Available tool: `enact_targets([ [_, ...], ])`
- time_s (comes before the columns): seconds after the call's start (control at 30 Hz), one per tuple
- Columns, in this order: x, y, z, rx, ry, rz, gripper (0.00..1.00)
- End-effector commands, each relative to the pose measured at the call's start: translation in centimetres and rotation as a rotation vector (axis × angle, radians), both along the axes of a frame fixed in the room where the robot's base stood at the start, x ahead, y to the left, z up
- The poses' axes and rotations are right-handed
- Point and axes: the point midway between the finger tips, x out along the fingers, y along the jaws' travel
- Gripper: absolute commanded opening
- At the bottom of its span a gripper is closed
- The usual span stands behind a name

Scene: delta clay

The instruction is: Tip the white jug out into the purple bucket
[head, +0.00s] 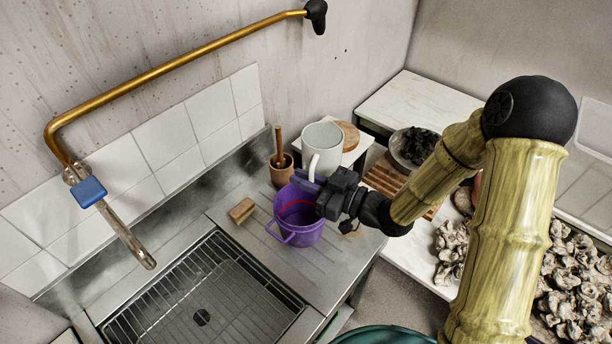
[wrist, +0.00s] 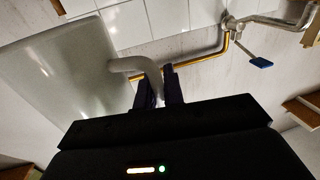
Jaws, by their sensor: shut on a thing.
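The white jug (head: 322,152) is held up above and just behind the purple bucket in the head view. It looks roughly upright there, its pale grey-green inside showing at the top. My gripper (head: 313,181) is shut on the jug's handle. In the wrist view the jug (wrist: 75,80) fills the left side, and its handle (wrist: 140,66) runs between my gripper's dark fingers (wrist: 164,88). The purple bucket (head: 294,227) stands on the steel drainboard below my gripper, its handle hanging to the front left. My gripper hides part of its rim. A red line shows inside it.
A wooden block (head: 241,210) lies left of the bucket, and a brown pot (head: 281,170) with a wooden handle stands behind it. The sink grid (head: 200,300) is front left. A brass pipe (head: 180,72) with a spout crosses the wall. Shells (head: 570,280) cover the right counter.

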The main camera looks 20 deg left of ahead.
Motion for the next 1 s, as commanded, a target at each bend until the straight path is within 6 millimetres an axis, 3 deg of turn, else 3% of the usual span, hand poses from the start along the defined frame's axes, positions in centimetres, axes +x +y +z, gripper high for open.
enact_targets([
  [0.27, 0.0, 0.1, -0.3, 0.004, -0.005, 0.001, 0.00],
  [1.0, 0.3, -0.2, -3.9, 0.004, -0.005, -0.007, 0.00],
])
